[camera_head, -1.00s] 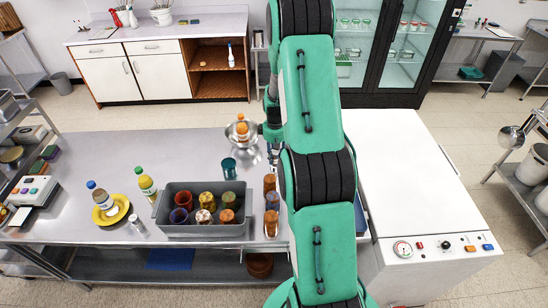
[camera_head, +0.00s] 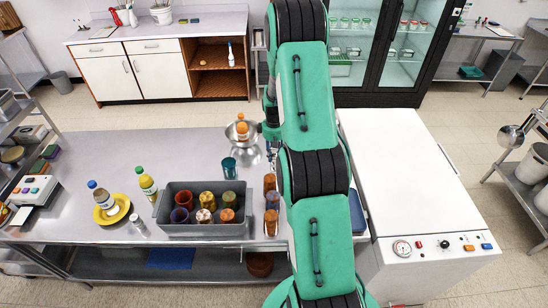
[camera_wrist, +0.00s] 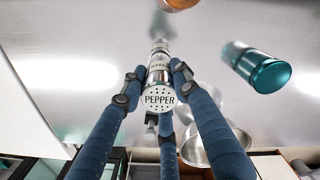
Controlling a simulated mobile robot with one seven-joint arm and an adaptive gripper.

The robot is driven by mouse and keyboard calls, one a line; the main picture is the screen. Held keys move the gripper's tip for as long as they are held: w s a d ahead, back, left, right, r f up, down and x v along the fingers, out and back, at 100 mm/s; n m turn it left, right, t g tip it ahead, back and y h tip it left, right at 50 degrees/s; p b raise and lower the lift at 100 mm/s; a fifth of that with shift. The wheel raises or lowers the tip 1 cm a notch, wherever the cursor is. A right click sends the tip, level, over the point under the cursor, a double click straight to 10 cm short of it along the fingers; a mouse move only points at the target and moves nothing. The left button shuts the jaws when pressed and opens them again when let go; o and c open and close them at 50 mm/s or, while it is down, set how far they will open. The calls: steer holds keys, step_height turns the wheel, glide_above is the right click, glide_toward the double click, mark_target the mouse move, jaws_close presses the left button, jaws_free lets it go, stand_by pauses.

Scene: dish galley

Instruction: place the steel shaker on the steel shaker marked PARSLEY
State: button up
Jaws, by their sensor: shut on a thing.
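My gripper (camera_wrist: 156,85) is shut on a steel shaker (camera_wrist: 159,97) in the wrist view. Its perforated lid faces the camera and reads PEPPER. Directly beyond the held shaker, in line with it, is more steel with a dark-lettered band (camera_wrist: 160,66). The lettering is too small to read surely, and I cannot tell whether this is a second shaker touching the held one or how far apart they are. In the head view my arm hides most of the gripper and the shaker. Another small pale shaker (camera_head: 137,223) lies near the yellow plate.
A grey bin (camera_head: 176,229) of cups and several amber glasses (camera_head: 271,222) are nearer. The counter's left rear is clear.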

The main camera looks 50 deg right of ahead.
steer(key=shift+f, duration=0.95)
steer(key=shift+f, duration=0.1)
steer(key=o, duration=1.2)
steer(key=shift+r+b, duration=0.55)
steer(key=shift+r, duration=5.55)
